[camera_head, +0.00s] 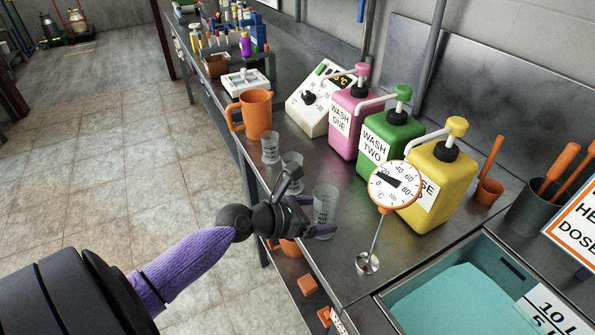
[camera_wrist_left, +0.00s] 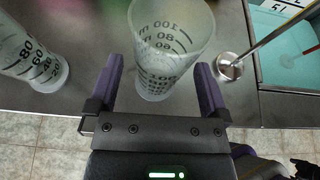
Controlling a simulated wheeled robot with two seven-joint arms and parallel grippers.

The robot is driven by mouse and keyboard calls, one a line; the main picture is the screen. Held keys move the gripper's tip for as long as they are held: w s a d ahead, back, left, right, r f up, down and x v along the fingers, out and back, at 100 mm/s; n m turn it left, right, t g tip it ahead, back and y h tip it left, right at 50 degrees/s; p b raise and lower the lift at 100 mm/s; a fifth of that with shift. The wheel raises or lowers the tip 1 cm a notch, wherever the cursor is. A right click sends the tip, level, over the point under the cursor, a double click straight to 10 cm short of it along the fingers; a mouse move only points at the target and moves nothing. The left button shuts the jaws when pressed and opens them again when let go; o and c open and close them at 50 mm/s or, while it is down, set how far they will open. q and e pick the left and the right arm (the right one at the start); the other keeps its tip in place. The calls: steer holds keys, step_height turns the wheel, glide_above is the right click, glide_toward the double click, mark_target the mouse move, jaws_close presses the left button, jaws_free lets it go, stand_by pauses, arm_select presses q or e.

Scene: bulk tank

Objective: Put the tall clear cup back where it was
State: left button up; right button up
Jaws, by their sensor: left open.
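The tall clear cup (camera_head: 326,203) is a graduated clear beaker and stands upright on the steel counter near its front edge. My left gripper (camera_head: 311,205) is open at the cup, coming from the front-left. In the left wrist view the cup (camera_wrist_left: 168,45) shows between the two spread purple-padded fingers (camera_wrist_left: 156,80), with gaps visible at both sides near its base. Two smaller clear cups stand farther along the counter edge, one at the middle (camera_head: 292,163) and one near the jug (camera_head: 270,148).
An orange jug (camera_head: 257,113) stands behind the small cups. Pink (camera_head: 353,120), green (camera_head: 390,140) and yellow (camera_head: 440,185) pump bottles line the back. A dial thermometer (camera_head: 394,186) stands right of the cup, before a teal-filled sink (camera_head: 460,300).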

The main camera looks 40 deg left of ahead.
arm_select(q)
steer(key=p+v, duration=0.2)
steer(key=v, duration=0.8)
steer(key=s+a+f+m+g+y, duration=0.15)
steer(key=s+f+m, duration=0.25)
steer(key=f, duration=0.5)
steer(key=s+a+f+m+g+y, duration=0.1)
steer(key=s+f+m+g+y, duration=0.25)
steer(key=f, duration=0.65)
steer(key=s+d+f+m+g, duration=0.3)
steer(key=s+d+f+m, duration=0.3)
steer(key=m, duration=0.7)
steer(key=s+d+f+m+g, duration=0.3)
steer(key=s+d+f+m, duration=0.4)
steer(key=s+f+m, duration=0.3)
steer(key=s+m, duration=0.4)
steer(key=s, duration=0.1)
steer(key=shift+d+g, duration=0.15)
steer(key=shift+g, duration=0.25)
steer(key=shift+s+f, duration=0.1)
